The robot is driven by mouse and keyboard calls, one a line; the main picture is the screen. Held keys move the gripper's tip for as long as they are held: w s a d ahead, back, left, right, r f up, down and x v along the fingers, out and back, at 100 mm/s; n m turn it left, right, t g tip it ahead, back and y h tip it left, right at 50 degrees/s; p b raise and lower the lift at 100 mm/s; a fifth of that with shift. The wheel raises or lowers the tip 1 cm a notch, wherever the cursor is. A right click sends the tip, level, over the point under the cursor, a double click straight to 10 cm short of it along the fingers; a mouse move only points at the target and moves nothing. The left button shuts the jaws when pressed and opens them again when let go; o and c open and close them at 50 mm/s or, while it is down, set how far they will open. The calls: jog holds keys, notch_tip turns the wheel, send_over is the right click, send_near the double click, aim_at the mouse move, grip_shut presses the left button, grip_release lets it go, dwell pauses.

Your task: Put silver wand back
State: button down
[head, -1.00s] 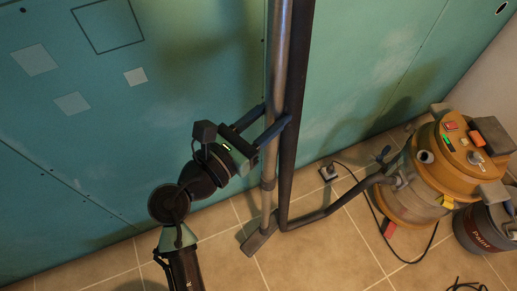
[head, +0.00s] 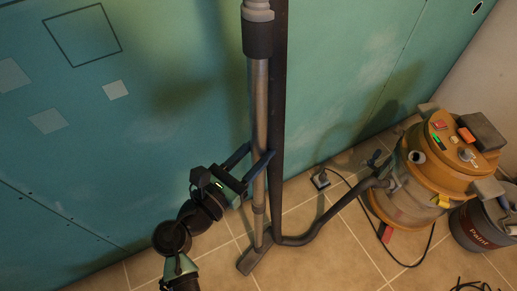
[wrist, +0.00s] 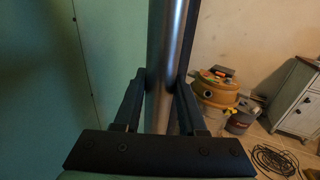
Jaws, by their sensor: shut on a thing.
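The silver wand (head: 260,110) is a long metal tube with a dark collar and a pale grey fitting near its top. It stands nearly upright in front of the green wall, with a flat floor head (head: 255,258) at its foot on the tiles. My gripper (head: 258,160) is shut on the wand's lower half, one finger on each side. In the wrist view the wand (wrist: 165,60) runs up between the fingers. A dark hose (head: 279,90) runs close along the wand's right side and bends along the floor to the orange vacuum (head: 430,170).
A dark paint bucket (head: 483,225) stands right of the vacuum. A cable and plug (head: 321,180) lie on the tiles near the wall. The wrist view shows a grey cabinet (wrist: 298,105) and a coiled cable (wrist: 272,160). Tiles in front are clear.

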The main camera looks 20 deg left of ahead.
jog(key=shift+r, duration=0.2)
jog(key=shift+c, duration=2.4)
grip_release()
jog(key=shift+f, duration=0.15)
jog(key=shift+s, duration=0.1)
jog(key=v, duration=1.2)
